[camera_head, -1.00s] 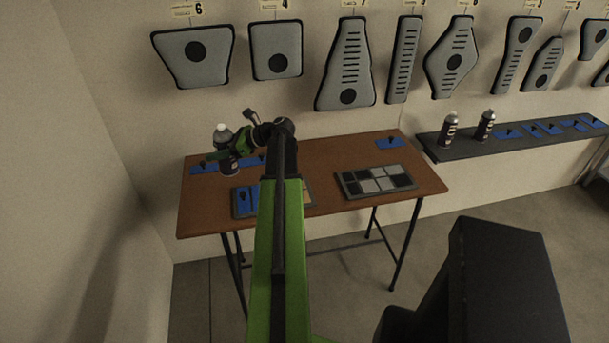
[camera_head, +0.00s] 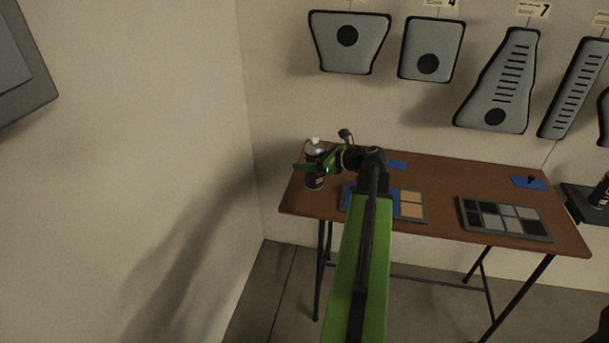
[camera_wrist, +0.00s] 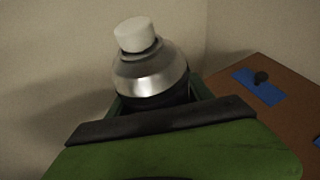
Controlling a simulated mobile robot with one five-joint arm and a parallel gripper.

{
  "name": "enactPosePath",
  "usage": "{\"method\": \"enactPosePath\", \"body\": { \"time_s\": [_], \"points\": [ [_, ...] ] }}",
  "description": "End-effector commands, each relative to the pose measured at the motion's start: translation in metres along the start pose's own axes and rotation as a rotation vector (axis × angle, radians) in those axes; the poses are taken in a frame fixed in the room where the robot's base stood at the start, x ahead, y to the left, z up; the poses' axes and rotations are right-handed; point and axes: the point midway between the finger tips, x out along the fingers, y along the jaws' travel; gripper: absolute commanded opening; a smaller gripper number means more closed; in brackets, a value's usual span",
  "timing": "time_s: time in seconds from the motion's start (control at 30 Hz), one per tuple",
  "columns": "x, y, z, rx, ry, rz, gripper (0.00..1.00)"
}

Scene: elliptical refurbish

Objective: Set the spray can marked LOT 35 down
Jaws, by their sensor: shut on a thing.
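A spray can (camera_head: 314,150) with a white cap, a silver shoulder and a dark body is upright in my gripper (camera_head: 314,166), at the left end of the brown table (camera_head: 440,173). It also shows in the wrist view (camera_wrist: 150,72), between the green jaws (camera_wrist: 175,150). My gripper is shut on the can. The jaws hide part of its body, and no lot marking can be read. The can's lower end appears over the left part of the tabletop; I cannot tell whether it touches the wood.
A tray with blue and tan panels (camera_head: 411,205) and a tray of grey and black tiles (camera_head: 504,217) lie on the table. A blue patch with a dark knob (camera_head: 529,181) is at the back right. The wall stands close on the left.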

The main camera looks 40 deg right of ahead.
Motion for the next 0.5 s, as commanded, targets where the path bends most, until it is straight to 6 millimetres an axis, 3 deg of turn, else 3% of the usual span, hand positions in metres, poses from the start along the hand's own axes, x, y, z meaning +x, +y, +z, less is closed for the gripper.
{"method": "enactPosePath", "body": {
  "time_s": [0.2,0.5],
  "points": [
    [0.015,0.000,-0.037,0.000,-0.001,0.001,0.00],
    [0.015,0.000,-0.035,0.000,-0.001,0.001,0.00]
  ]
}}
